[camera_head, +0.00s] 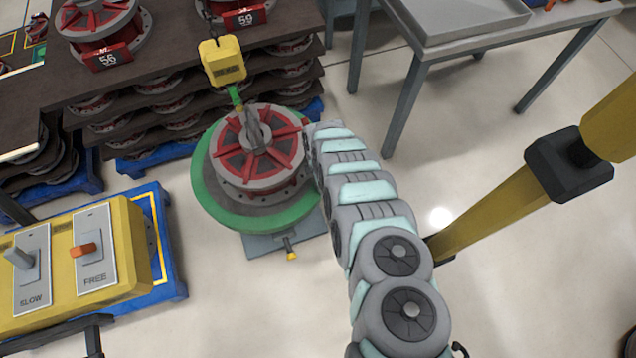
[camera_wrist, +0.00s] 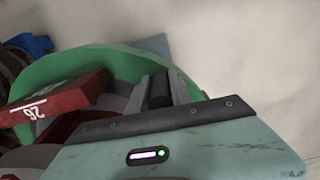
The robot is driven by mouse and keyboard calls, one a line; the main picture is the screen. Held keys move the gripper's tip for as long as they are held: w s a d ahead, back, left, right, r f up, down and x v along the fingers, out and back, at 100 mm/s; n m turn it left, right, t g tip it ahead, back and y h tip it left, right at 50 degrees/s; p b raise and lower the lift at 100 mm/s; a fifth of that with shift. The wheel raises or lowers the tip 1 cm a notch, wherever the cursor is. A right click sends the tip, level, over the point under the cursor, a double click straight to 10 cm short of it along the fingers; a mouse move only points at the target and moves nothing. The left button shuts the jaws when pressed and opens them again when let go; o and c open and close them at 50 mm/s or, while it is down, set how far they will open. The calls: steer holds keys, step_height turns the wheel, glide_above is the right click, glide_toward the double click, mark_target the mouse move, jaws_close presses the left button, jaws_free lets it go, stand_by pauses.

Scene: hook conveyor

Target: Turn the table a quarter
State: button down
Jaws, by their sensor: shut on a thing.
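The round table (camera_head: 222,215) has a green rim and stands on a grey base plate with a small yellow-tipped lever (camera_head: 291,252). A red and grey spoked part (camera_head: 240,180) lies on it. A grey hook (camera_head: 253,130) hangs over the part's middle; I cannot tell whether it is engaged. My arm reaches the table's right side, and its fingertips are hidden in the head view. In the wrist view my gripper (camera_wrist: 160,90) is shut on a dark piece between two grey fingers. The green rim (camera_wrist: 120,62) and a red tag block marked 26 (camera_wrist: 55,100) are beside it.
A yellow hoist block (camera_head: 222,62) hangs above the table's far edge. Stacked shelves of similar parts (camera_head: 165,85) stand behind. A yellow control box (camera_head: 75,255) with SLOW and FREE levers is at left. A yellow post (camera_head: 485,215) and grey bench (camera_head: 440,50) are at right.

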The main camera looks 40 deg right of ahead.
steer(key=c, duration=1.4)
jaws_free()
steer(key=shift+w, duration=0.2)
steer(key=shift+o, duration=1.2)
steer(key=shift+r, duration=0.2)
step_height(320, 180, up, 11)
steer(key=p, duration=0.3)
steer(key=shift+f+p, duration=0.2)
steer(key=shift+p, duration=0.1)
